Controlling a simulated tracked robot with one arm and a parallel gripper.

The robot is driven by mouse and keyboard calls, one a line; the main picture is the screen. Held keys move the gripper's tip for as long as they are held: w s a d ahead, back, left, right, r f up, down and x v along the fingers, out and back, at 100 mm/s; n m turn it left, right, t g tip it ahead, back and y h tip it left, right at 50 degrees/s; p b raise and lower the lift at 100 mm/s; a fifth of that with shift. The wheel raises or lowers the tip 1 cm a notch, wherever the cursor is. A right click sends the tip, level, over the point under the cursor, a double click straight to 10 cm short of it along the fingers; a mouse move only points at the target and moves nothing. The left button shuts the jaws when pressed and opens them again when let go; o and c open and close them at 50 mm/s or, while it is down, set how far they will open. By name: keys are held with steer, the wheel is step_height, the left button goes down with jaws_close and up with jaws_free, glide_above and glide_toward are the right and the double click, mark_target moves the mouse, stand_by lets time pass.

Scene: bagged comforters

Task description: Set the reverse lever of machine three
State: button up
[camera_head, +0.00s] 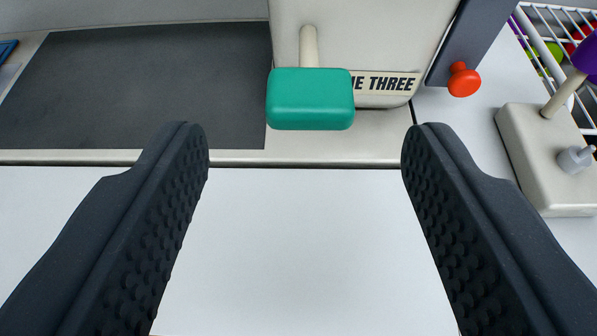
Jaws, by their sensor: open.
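The lever has a teal block-shaped handle (310,99) on a short cream stem (308,47) that comes from the cream machine body (370,35). A label (385,84) reading "...E THREE" is beside the handle, which hides its left part. My gripper (305,140) is open and empty, with its two dark, textured fingers spread wide. The handle lies between and a little beyond the fingertips, nearer the left one, and neither finger appears to touch it.
A red knob (464,80) sticks out from a dark grey panel right of the machine. A cream box (546,160) with a purple-topped stick and a grey knob stands at the right. Behind it is a white wire basket (553,22) with colored balls. A dark mat (150,85) lies left. The white surface (300,250) below is clear.

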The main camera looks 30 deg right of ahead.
steer(key=v, duration=0.7)
steer(key=shift+s+a, duration=0.15)
steer(key=shift+a, duration=0.05)
steer(key=shift+r, duration=0.15)
steer(key=a+r+n+t+y, duration=0.15)
steer(key=a+r, duration=0.25)
steer(key=r, duration=0.7)
steer(key=a+r+n+t+y, duration=0.1)
steer(key=a+r+y, duration=0.3)
steer(key=r, duration=0.7)
steer(key=a+r+n+t+y, duration=0.1)
steer(key=a+r, duration=0.4)
steer(key=r, duration=0.6)
steer(key=s+a+r+n, duration=0.1)
steer(key=s+a+r, duration=0.1)
steer(key=s+r, duration=1)
steer(key=s+a+r+n, duration=0.1)
steer(key=s+r+n, duration=0.1)
steer(key=s+r, duration=1)
steer(key=shift+s+a+r+t+y, duration=0.35)
steer(key=shift+s+a+r+y, duration=0.1)
steer(key=shift+r, duration=0.45)
